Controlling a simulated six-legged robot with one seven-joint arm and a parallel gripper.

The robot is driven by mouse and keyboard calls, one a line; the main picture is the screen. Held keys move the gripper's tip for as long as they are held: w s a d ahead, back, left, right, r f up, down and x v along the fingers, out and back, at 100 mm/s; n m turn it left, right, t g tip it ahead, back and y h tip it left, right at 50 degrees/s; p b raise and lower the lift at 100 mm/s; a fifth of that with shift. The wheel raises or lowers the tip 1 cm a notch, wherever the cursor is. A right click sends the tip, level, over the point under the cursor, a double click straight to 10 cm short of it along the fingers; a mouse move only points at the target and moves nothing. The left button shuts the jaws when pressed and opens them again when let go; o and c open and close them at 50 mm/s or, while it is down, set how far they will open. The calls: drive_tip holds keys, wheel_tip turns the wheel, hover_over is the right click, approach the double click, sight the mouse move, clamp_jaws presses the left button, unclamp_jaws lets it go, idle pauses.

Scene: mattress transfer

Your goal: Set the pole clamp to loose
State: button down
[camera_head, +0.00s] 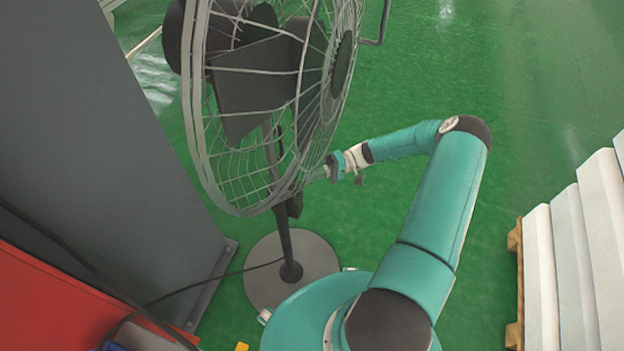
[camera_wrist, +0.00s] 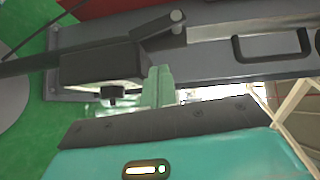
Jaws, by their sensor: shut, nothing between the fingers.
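The standing fan's dark pole (camera_head: 285,240) rises from a round grey base (camera_head: 258,275). The pole clamp, a dark block (camera_head: 294,205), is on the pole just below the fan cage. In the wrist view the clamp (camera_wrist: 100,66) lies around the pole (camera_wrist: 25,66), with a small black knob (camera_wrist: 112,96) and a grey lever-like bar (camera_wrist: 152,27) by it. I cannot tell the clamp's setting. My gripper (camera_head: 329,172) is right of the pole, beside the cage. In the wrist view my gripper (camera_wrist: 160,84) is shut and empty, close to the clamp; contact is unclear.
The fan's wire cage (camera_head: 255,110) stands above and left of my gripper. A grey pillar (camera_head: 110,130) and a red surface (camera_head: 60,300) are at left, with a black cable. White slabs (camera_head: 575,250) on a pallet stand at right. Green floor (camera_head: 520,110) is open behind.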

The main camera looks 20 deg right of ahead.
drive_tip(key=d+r, duration=0.1)
drive_tip(key=d, duration=0.8)
drive_tip(key=shift+d+r, duration=0.15)
drive_tip(key=shift+r, duration=0.15)
drive_tip(key=shift+s, duration=0.2)
